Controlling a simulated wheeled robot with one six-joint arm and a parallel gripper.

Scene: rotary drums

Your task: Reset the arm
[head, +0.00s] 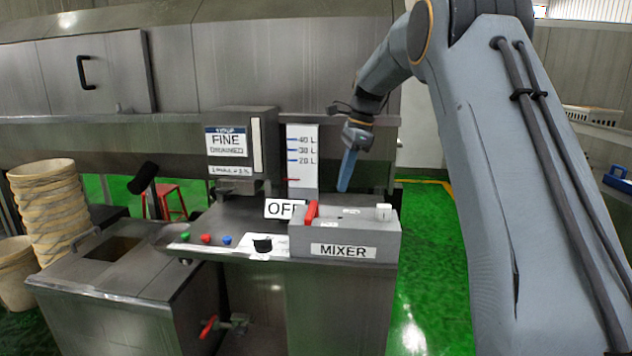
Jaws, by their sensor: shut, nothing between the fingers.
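My arm (510,150) comes in from the right, large in the head view, and bends over at the top towards the left. My gripper (346,172) points down with its blue fingers together and nothing held. It hangs above the back of the mixer control box (345,240), just right of the level gauge (302,160). It appears apart from the box. The box has a red lever (312,213) at its left, beside an OFF label (279,208), and a white knob (383,212) at its right.
A grey FINE unit (242,148) stands behind the console. Coloured buttons (205,239) and a black knob (263,244) sit on the console's front. Stacked baskets (48,205) and a red stool (165,200) are at the left. Green floor (425,270) is open right of the console.

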